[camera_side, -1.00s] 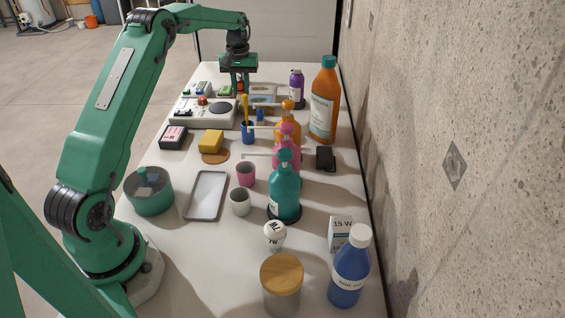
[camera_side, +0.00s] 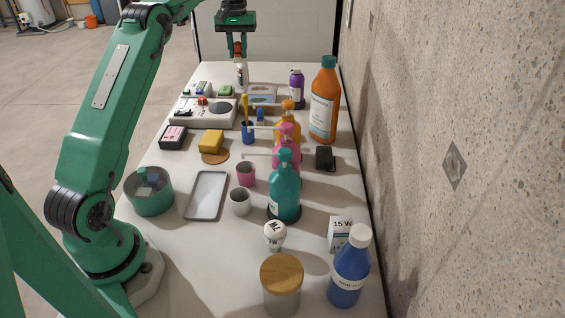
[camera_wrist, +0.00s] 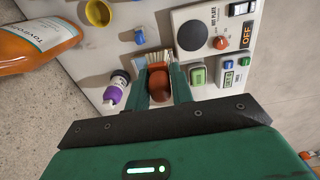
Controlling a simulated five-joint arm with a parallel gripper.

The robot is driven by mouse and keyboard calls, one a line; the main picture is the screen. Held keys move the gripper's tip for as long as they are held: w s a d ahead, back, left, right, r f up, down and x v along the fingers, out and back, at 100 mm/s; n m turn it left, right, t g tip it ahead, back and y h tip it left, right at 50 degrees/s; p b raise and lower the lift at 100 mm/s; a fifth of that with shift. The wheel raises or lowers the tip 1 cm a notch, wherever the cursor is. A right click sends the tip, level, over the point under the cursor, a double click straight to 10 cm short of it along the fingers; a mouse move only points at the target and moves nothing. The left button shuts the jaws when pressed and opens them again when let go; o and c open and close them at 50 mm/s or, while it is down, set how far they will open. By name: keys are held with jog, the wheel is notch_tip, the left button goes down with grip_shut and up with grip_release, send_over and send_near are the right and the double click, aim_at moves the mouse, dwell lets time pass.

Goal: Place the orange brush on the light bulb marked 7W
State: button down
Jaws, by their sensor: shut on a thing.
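My gripper (camera_side: 237,50) is raised above the far end of the table and is shut on the orange brush (camera_side: 238,46). In the wrist view the brush (camera_wrist: 158,86) is between the two fingers of my gripper (camera_wrist: 160,80), with pale bristles pointing away from the palm. In the side view the bristles hang downward. The light bulb (camera_side: 275,236) marked 7W is white and stands on the near part of the table, far from my gripper. The bulb is not in the wrist view.
A teal pump bottle (camera_side: 285,190) stands just behind the bulb, and a wooden-lidded jar (camera_side: 281,277) in front. A 15 W box (camera_side: 340,233) and a blue bottle (camera_side: 349,270) are to its right. Pink and orange pump bottles and a tall orange bottle (camera_side: 324,100) line the right side.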

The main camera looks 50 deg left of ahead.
jog(key=shift+r, duration=1.15)
jog(key=shift+d+r, duration=0.15)
jog(key=shift+d, duration=0.15)
jog(key=s+d+r+m, duration=0.1)
jog(key=s+d+m, duration=0.1)
jog(key=d, duration=1)
jog(key=s+d+r+m, duration=0.1)
jog(key=s+d+r, duration=0.15)
jog(key=d, duration=1.05)
jog(key=s+d+r+m, duration=0.1)
jog(key=s+d+m, duration=0.15)
jog(key=d, duration=0.95)
jog(key=s+d+f+m, duration=0.15)
jog(key=s+d, duration=0.25)
jog(key=s, duration=0.5)
jog(key=s+d+f+m, duration=0.15)
jog(key=s+d, duration=0.35)
jog(key=s, duration=0.5)
jog(key=s+d+f+m, duration=0.15)
jog(key=s+d, duration=0.25)
jog(key=s, duration=0.5)
jog(key=n, duration=0.1)
send_over(275, 226)
notch_tip(275, 226, down, 12)
jog(key=shift+f, duration=2.1)
